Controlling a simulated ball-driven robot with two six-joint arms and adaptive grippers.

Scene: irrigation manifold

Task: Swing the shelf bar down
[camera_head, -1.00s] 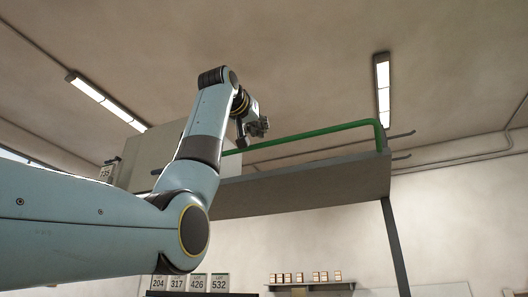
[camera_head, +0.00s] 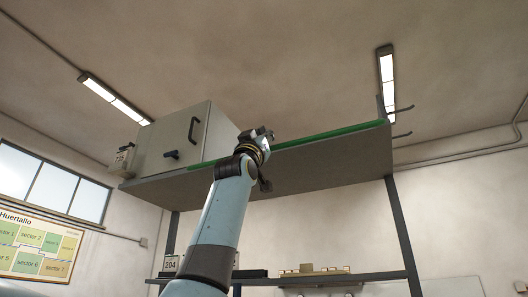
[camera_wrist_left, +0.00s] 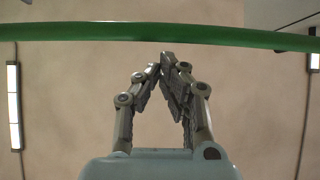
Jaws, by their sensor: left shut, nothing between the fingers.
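The green shelf bar (camera_head: 330,133) lies low along the front edge of the raised shelf (camera_head: 330,168) in the head view. In the left wrist view the bar (camera_wrist_left: 100,33) crosses the whole width, just above the fingertips in the picture. My left gripper (camera_head: 266,133) is at the bar's middle in the head view, with my arm hiding part of the shelf. In the left wrist view the left gripper (camera_wrist_left: 164,62) has its fingertips together with nothing between them. I cannot tell whether it touches the bar. My right gripper is not in view.
A grey cabinet (camera_head: 178,143) with a dark handle stands on the shelf's left end. Dark posts (camera_head: 403,230) carry the shelf. A lower shelf (camera_head: 345,278) holds small items. Dark hooks stick out at the right end. The space above the bar is clear.

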